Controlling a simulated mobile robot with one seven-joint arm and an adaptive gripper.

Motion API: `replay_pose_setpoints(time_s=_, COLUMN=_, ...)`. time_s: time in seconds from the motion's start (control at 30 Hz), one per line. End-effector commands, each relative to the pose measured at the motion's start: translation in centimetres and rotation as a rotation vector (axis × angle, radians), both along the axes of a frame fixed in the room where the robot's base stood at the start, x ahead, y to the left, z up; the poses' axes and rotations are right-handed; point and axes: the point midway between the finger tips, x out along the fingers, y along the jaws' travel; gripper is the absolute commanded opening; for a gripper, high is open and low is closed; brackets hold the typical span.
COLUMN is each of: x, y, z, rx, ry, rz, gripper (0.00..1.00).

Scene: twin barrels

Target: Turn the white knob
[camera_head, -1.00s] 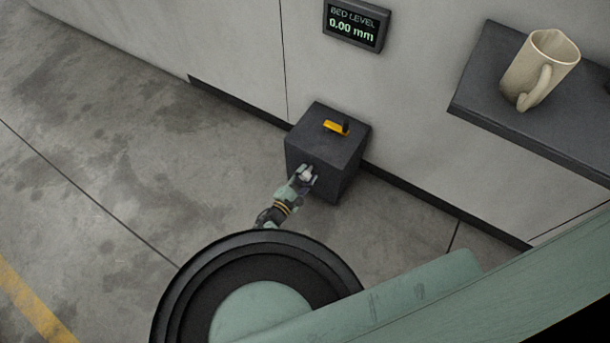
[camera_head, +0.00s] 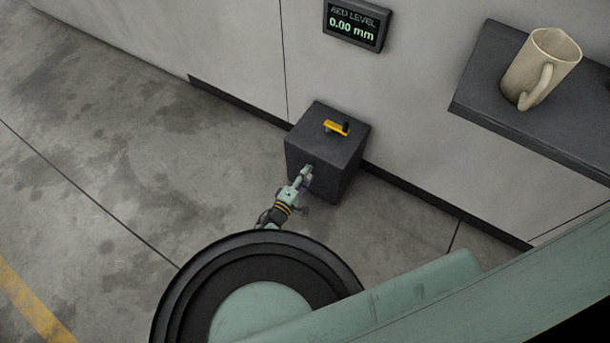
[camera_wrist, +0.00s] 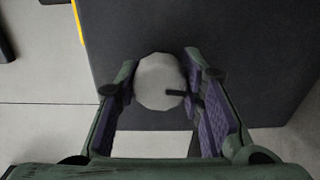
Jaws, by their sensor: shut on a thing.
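The white knob (camera_wrist: 157,82) is on the face of a dark box (camera_head: 325,160). In the wrist view it is round and pale, with a dark mark that points right. My gripper (camera_wrist: 160,84) has one finger on each side of the knob and is shut on it. In the head view my gripper (camera_head: 306,174) is at the front face of the box, and the knob is mostly hidden by the fingers.
A display (camera_head: 355,24) on the wall reads BED LEVEL 0.00 mm. A beige mug (camera_head: 541,68) stands on a dark shelf (camera_head: 480,85) at the right. The floor to the left is clear.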

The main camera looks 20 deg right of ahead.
Motion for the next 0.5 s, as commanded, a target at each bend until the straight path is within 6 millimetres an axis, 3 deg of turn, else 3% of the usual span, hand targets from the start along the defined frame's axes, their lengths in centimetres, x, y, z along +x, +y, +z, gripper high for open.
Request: replay_pose_setpoints(time_s=0.5, x=-0.01, y=0.12, z=-0.06, rx=0.025, ry=-0.029, rz=0.002, gripper=0.07)
